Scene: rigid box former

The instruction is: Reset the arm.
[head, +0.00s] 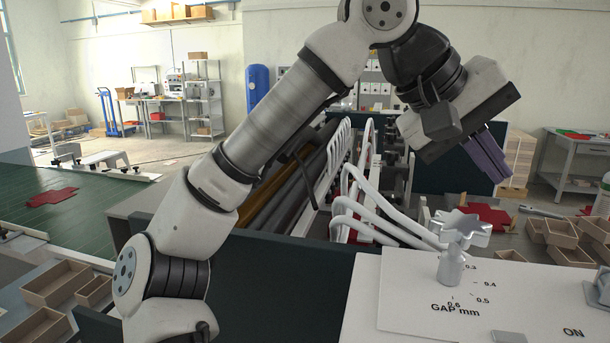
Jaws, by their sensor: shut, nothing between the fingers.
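My arm rises from the bottom left, bends at the top and comes down toward the right. My gripper (493,160) hangs at its end, with purple fingers pointing down and to the right. The fingers are together with nothing between them. The gripper is in the air, above and behind the white panel (400,310), and touches nothing that I can see.
The panel carries a silver star-shaped knob (459,235) by a "GAP mm" scale. White curved tubes (375,210) and rollers of the machine lie behind my arm. Open wooden boxes (560,233) stand at right. A green conveyor (90,215) with a red blank (52,197) is at left.

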